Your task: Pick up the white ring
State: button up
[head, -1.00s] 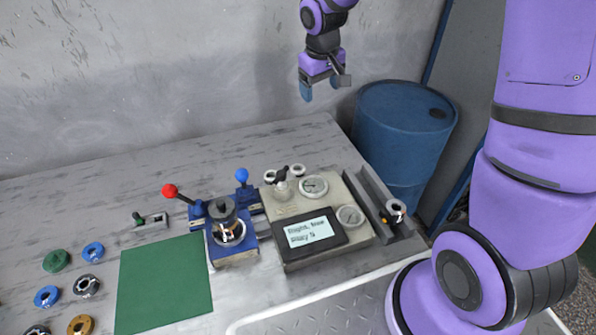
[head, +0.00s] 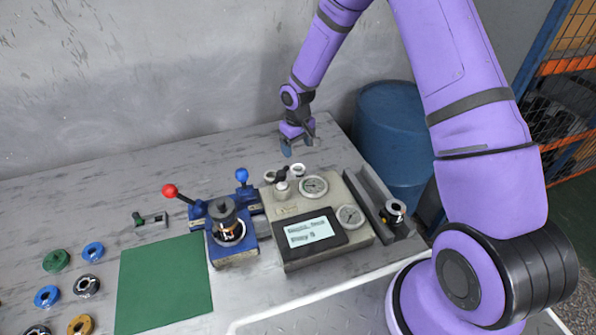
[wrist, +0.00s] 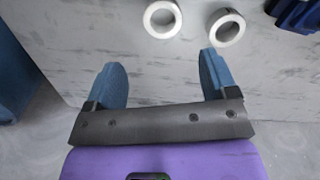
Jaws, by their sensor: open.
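Two white rings lie on the grey table behind the gauge panel. In the head view, one white ring (head: 298,166) is right of a small dark-topped fitting, and the other white ring (head: 267,176) is left of it. In the wrist view, the first ring (wrist: 148,21) shows at the top, ahead of the gap between my fingers. The other ring (wrist: 213,36) is just beyond the right fingertip. My gripper (head: 297,147) is open and empty, above the table behind the rings; its fingers (wrist: 163,64) are spread wide. It touches neither ring.
The gauge panel (head: 285,208) stands in front of the rings. A blue vise with a red-knobbed lever (head: 169,191) stands to its left, and a grey channel (head: 372,201) to its right. A blue barrel (head: 392,150) stands beyond the table's right end. The table's back left is clear.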

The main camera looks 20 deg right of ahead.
aim_at(297, 167)
notch_tip(297, 167, down, 4)
jog(key=shift+r, duration=0.15)
jog(key=shift+s+a+f, duration=0.1)
jog(key=shift+f, duration=1.25)
jog(key=shift+s+a+f, duration=0.1)
jog(key=shift+f, duration=1.2)
jog(key=shift+c, duration=0.4)
jog(key=c, duration=0.9)
